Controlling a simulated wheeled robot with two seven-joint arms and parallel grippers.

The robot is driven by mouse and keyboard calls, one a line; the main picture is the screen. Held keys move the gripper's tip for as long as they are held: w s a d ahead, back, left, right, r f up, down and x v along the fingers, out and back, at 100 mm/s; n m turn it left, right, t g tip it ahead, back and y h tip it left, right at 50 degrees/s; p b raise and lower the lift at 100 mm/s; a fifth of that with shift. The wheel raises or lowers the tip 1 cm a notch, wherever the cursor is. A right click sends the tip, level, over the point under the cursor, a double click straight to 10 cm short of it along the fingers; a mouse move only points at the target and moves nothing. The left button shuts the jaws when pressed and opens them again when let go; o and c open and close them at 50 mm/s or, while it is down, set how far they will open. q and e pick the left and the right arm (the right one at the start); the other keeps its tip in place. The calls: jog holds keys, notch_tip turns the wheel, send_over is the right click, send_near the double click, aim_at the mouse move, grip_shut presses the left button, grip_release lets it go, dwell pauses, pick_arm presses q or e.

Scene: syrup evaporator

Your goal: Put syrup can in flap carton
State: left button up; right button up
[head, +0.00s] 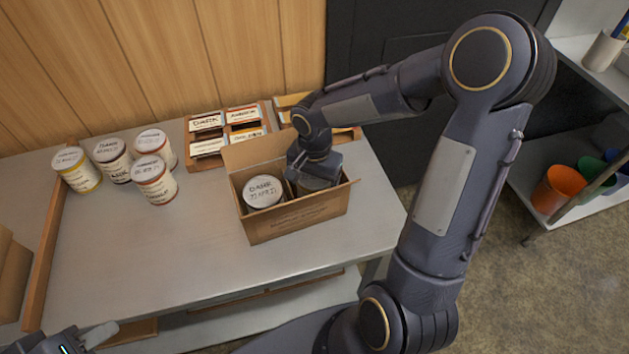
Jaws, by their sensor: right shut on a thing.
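The flap carton (298,217) is an open brown cardboard box on the metal table, with its back flap standing up. A syrup can (264,191) with a white lid, marked DARK, stands inside its left part. My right gripper (314,178) reaches down into the right part of the carton, beside that can. It is shut on a syrup can that is mostly hidden by the gripper and the carton wall. My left gripper (88,338) is at the bottom left corner, partly cut off by the frame, and its opening cannot be made out.
Several labelled cans, among them a yellow-banded one (77,170) and a red-banded one (154,181), stand at the table's back left. Wooden card holders (207,145) stand behind the carton. The table (170,255) is clear in front. A shelf with coloured cups (557,188) is right.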

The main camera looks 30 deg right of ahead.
jog(key=shift+f, duration=0.15)
jog(key=o, duration=1.3)
jog(key=shift+r, duration=0.2)
notch_tip(320, 180, up, 12)
jog(key=shift+p, duration=0.3)
